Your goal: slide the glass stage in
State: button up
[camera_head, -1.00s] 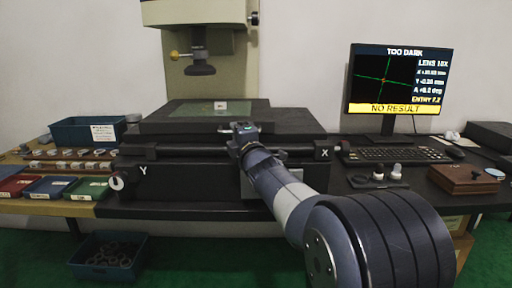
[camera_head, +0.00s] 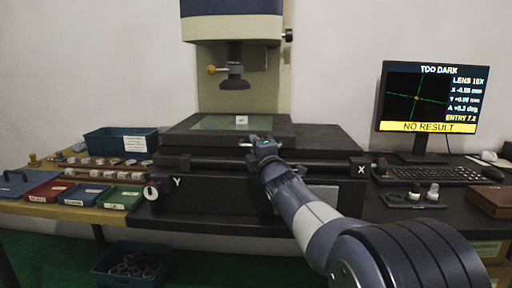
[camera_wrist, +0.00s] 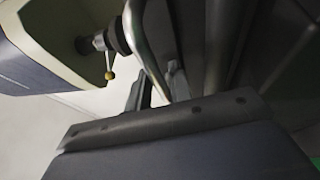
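The glass stage (camera_head: 212,123) is a pale green pane in a dark plate on the measuring machine, with a small white piece (camera_head: 242,119) on it. The lens (camera_head: 235,84) hangs above, close to over that piece. My gripper (camera_head: 262,146) is at the front edge of the stage plate. In the wrist view a curved metal handle (camera_wrist: 142,45) runs down between my fingers (camera_wrist: 155,92), which look shut on it. The contact itself is partly hidden.
A keyboard (camera_head: 425,174) and two small pegs stand at right. A blue bin (camera_head: 108,141), ring racks and small coloured trays are at left. A crate of rings (camera_head: 135,265) is on the floor.

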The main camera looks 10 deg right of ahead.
jog(key=v, duration=1.1)
jog(key=shift+p, duration=0.45)
jog(key=shift+w, duration=0.1)
jog(key=shift+d, duration=0.1)
dwell(0.3)
